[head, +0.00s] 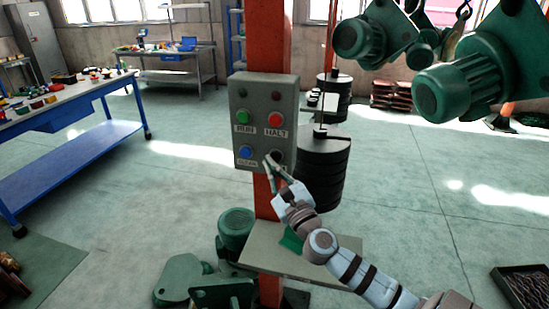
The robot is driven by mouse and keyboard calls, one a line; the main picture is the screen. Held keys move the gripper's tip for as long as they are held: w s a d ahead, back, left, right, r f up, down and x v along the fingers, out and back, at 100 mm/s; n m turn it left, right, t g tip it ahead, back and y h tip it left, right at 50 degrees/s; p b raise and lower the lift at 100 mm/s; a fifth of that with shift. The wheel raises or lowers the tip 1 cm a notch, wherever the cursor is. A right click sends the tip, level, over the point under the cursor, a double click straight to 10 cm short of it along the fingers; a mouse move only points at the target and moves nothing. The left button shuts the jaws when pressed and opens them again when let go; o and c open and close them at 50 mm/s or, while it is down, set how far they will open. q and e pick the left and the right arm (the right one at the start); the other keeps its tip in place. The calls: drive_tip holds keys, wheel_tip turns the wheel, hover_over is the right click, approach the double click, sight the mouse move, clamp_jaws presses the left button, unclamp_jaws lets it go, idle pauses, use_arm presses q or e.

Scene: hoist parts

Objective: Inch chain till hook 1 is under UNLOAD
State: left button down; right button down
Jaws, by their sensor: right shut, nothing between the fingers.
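A grey control box (262,122) is fixed to an orange post (266,35). It has a green RUN button (243,117), a red HALT button (275,119), a blue button (246,152) with a small label I cannot read surely, and a black button (277,156) at lower right. My right gripper (270,160) is shut and empty, its fingertips at the black button; I cannot tell whether they touch it. The gripper mostly covers that button's label. Green hoist units (464,78) hang at upper right. I see no UNLOAD sign and no numbered hook. My left gripper is out of view.
A small shelf (262,253) juts from the post below the box. Green parts (235,228) lie at its foot. Black stacked weights (324,172) hang behind the post. A blue workbench (60,108) stands left, and a dark tray (527,288) lies at lower right. The floor between is open.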

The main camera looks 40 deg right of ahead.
drive_tip(key=s+a, duration=0.1)
drive_tip(key=s+a+p, duration=0.1)
drive_tip(key=a, duration=0.1)
drive_tip(key=shift+s+a+r+p, duration=0.1)
drive_tip(key=shift+s+a+p, duration=0.2)
idle(0.9)
